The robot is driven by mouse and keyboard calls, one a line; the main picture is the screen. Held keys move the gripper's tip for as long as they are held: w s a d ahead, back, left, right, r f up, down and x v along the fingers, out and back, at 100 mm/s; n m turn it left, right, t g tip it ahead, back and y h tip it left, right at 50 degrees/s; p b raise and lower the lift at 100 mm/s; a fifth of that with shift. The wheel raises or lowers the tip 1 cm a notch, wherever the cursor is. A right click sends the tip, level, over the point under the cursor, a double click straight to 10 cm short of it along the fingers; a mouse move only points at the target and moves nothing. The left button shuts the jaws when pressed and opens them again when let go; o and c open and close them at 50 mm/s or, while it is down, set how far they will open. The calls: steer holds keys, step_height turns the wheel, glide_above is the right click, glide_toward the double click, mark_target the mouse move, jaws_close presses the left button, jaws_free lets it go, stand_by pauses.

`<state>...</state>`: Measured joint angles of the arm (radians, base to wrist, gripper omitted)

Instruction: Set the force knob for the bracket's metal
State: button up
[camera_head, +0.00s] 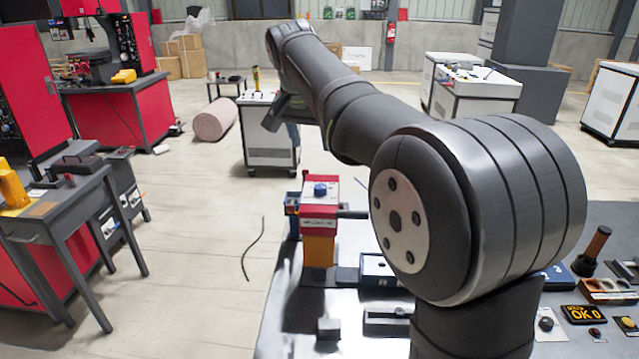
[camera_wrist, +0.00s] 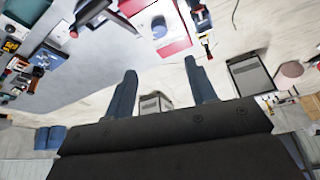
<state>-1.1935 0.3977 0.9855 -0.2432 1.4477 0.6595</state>
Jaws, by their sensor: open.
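A blue knob (camera_head: 320,190) sits on top of a red and white machine (camera_head: 319,212) with an orange lower front, left of my arm on the bench. In the wrist view the blue knob (camera_wrist: 159,27) shows on its red and white top (camera_wrist: 150,40), beyond my fingertips. My gripper (camera_wrist: 161,78) is open and empty, its two blue fingers well apart and touching nothing. I cannot make out any setting marks by the knob. I cannot identify the bracket; a small grey block (camera_head: 328,327) lies near the bench's front left.
My arm hides the bench's middle. At the bench's right are an "OK 0" display (camera_head: 583,314), a dark knob (camera_head: 547,323), a yellow knob (camera_head: 628,323) and a brown-handled tool (camera_head: 594,250). A blue-edged box (camera_head: 378,269) stands beside the machine. Open floor lies left of the bench.

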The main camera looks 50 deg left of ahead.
mark_target(320, 186)
steer(key=x, duration=1.5)
steer(key=shift+f, duration=0.2)
steer(key=shift+c, duration=0.2)
steer(key=c, duration=0.9)
